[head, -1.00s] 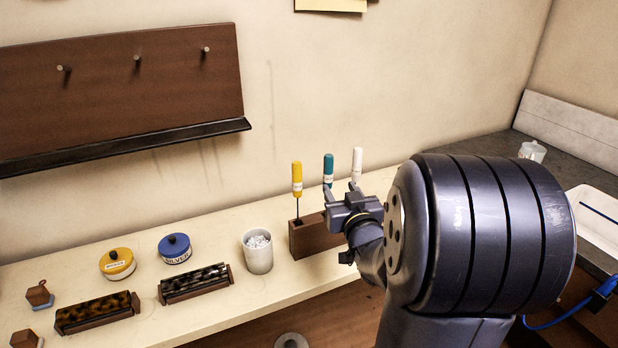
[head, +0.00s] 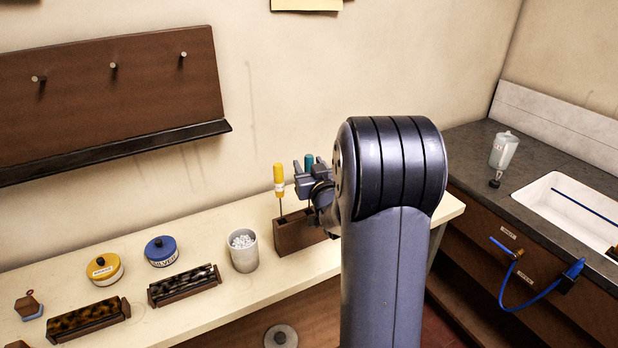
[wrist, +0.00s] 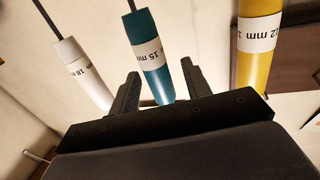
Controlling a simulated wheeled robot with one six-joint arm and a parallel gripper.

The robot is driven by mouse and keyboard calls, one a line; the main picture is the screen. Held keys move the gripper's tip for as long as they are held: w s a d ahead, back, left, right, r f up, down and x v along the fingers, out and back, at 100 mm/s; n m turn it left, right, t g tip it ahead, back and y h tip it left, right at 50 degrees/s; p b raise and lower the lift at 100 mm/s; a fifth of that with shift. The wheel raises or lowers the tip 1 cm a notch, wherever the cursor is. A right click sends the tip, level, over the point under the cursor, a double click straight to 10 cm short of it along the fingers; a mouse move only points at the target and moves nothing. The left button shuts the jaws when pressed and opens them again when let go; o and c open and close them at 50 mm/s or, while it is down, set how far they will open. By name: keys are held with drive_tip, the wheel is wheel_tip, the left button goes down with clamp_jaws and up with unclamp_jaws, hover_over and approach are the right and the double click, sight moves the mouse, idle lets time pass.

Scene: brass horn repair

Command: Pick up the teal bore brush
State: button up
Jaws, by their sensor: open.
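The teal bore brush (head: 309,162) stands upright in the brown wooden block (head: 296,236), partly hidden behind my gripper in the head view. In the wrist view its teal handle (wrist: 150,60), with a white "15 mm" label, lies between the two open fingers of my gripper (wrist: 161,90). I cannot tell whether either finger touches it. The yellow brush (head: 280,180) stands to its left in the block and shows at the right in the wrist view (wrist: 258,45), labelled 12 mm. The white brush (wrist: 82,75), labelled 18 mm, is on the other side; my arm hides it in the head view.
A white cup (head: 243,252) of pale bits stands left of the block. A sink (head: 575,212) and a jug (head: 503,150) are at right.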

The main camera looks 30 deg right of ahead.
drive_tip(key=shift+w, duration=0.25)
clamp_jaws()
idle(0.3)
wheel_tip(320, 180, up, 18)
drive_tip(key=p, duration=0.1)
idle(0.7)
